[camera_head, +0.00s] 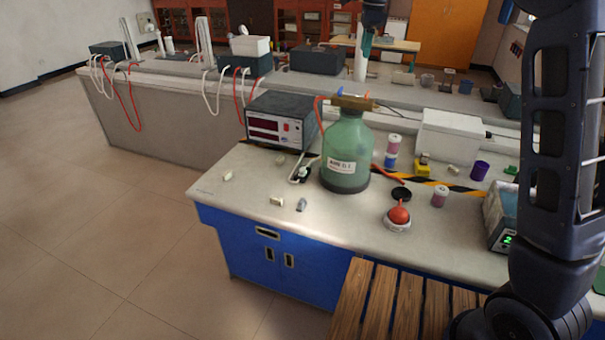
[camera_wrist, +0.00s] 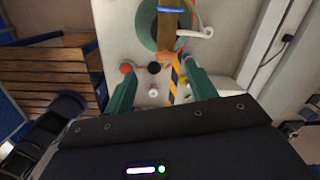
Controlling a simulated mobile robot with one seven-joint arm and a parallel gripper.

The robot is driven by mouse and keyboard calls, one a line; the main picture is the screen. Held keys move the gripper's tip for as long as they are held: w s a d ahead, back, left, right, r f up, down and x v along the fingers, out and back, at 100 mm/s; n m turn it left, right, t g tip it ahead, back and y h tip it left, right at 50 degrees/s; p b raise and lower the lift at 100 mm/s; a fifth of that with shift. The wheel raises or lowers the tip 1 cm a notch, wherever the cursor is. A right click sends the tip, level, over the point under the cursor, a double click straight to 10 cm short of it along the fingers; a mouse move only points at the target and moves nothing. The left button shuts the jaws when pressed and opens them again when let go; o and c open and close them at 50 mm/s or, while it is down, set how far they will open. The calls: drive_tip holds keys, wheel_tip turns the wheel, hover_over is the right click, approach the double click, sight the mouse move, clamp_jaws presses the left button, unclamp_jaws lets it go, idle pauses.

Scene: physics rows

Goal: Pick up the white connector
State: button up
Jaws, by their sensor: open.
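Several small pale pieces lie on the bench in the head view, and I cannot tell for certain which is the white connector. One whitish piece (camera_head: 227,176) is near the left edge, and another pale piece (camera_head: 276,201) is near the front edge. A small grey piece (camera_head: 301,204) lies to its right. My gripper (camera_wrist: 160,72) is open in the wrist view, its green fingers apart with nothing held between them. It points down above the bench, with a green bottle (camera_wrist: 146,20) beyond the fingertips. In the head view, part of it shows at the top.
The large green bottle (camera_head: 346,150) stands mid-bench beside a meter box (camera_head: 281,122). A red bulb (camera_head: 398,214), a black lid (camera_head: 401,193) and small jars crowd the right. A wooden slatted surface (camera_head: 385,305) is in front. The bench's front left is mostly clear.

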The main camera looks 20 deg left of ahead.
drive_tip(key=s+a+f+m+h, duration=0.1)
drive_tip(key=s+a+f+m, duration=0.15)
drive_tip(key=a, duration=0.65)
drive_tip(key=s+a+f+m, duration=0.1)
drive_tip(key=a+f, duration=0.3)
drive_tip(key=a, duration=0.5)
hover_over(302, 168)
drive_tip(key=d, duration=0.1)
wheel_tip(302, 168, down, 31)
wheel_tip(302, 168, down, 5)
drive_tip(key=shift+s+f, duration=0.1)
drive_tip(key=shift+a+f, duration=0.2)
drive_tip(key=shift+f, duration=1.15)
drive_tip(key=shift+a+f, duration=0.15)
drive_tip(key=shift+f, duration=1.2)
drive_tip(key=c, duration=1.1)
drive_tip(key=shift+o, duration=0.2)
drive_tip(key=shift+r, duration=0.15)
